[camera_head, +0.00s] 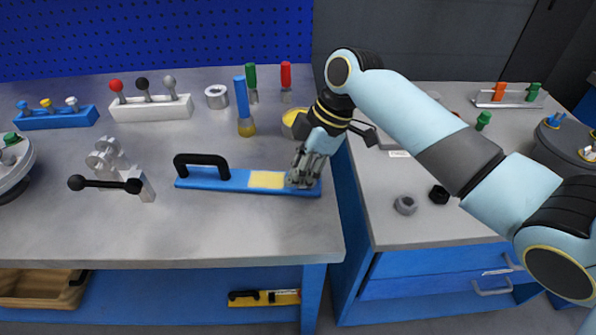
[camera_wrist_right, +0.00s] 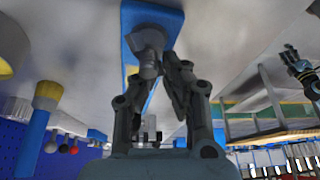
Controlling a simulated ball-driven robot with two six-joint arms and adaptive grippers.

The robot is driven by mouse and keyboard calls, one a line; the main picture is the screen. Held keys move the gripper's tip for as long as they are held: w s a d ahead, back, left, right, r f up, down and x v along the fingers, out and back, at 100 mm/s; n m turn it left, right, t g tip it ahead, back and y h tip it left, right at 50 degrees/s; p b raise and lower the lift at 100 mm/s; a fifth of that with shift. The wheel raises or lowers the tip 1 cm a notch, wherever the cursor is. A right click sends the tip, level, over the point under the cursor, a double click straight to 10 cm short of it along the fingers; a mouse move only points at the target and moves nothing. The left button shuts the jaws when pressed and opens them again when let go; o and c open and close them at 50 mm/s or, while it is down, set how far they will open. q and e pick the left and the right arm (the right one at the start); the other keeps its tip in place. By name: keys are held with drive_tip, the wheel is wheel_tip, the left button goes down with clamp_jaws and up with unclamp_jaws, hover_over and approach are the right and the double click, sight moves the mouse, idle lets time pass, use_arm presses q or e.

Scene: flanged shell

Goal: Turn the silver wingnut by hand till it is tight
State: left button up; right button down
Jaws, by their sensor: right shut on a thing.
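My right gripper (camera_head: 304,176) reaches down over the right end of a blue plate (camera_head: 225,184) on the bench. In the right wrist view its fingers (camera_wrist_right: 158,78) close on the silver wingnut (camera_wrist_right: 148,44), a grey piece standing on the rounded end of the blue plate (camera_wrist_right: 168,16). The gripper hides the wingnut in the head view. The plate carries a black handle and a pale yellow patch.
Behind are a blue-handled tool (camera_head: 242,100), a metal ring (camera_head: 217,96) and a white rack (camera_head: 150,108) of knobs. The front of the bench is clear.

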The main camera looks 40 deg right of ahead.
drive_tip(key=c, duration=1.5)
unclamp_jaws()
drive_tip(key=shift+o, duration=0.2)
drive_tip(key=v, duration=1.2)
